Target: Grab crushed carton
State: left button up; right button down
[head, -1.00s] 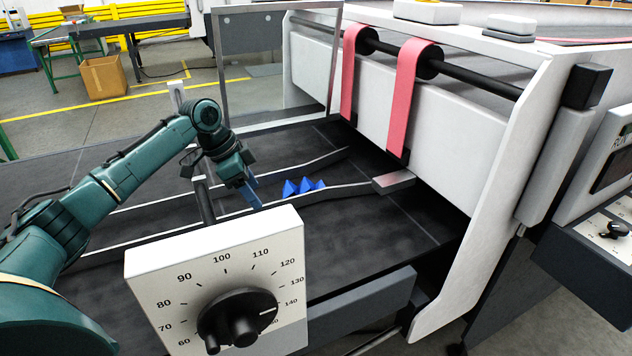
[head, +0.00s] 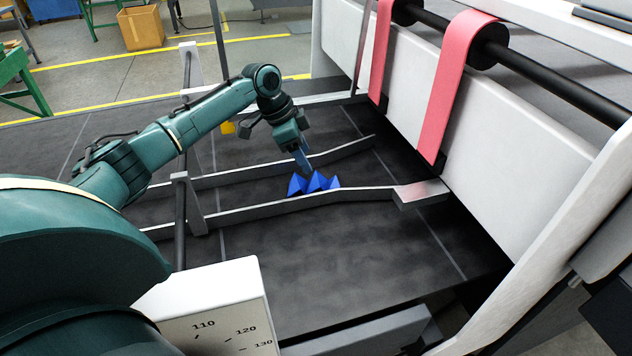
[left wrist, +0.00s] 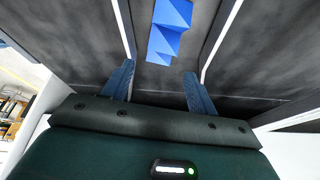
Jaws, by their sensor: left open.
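The crushed carton (head: 314,184) is a blue, zigzag-folded piece lying on the dark belt bed between two metal guide rails. It also shows at the top middle of the left wrist view (left wrist: 168,32). My left gripper (head: 303,166) is just above and behind the carton in the head view, pointing down. In the left wrist view its two blue fingers (left wrist: 157,88) are spread apart with nothing between them, and the carton lies beyond the tips, roughly in line with the gap. My right gripper is not in view.
The near guide rail (head: 275,209) and far guide rail (head: 235,174) run along both sides of the carton. Pink belts (head: 452,85) hang from a black shaft on the right. A white dial panel (head: 215,300) stands in front. The dark bed (head: 320,255) nearer me is clear.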

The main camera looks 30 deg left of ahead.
aim_at(318, 178)
pick_arm(q)
jog(key=x, duration=0.8)
jog(key=shift+w+f, duration=0.35)
jog(key=shift+c, duration=0.2)
jog(key=c, duration=0.7)
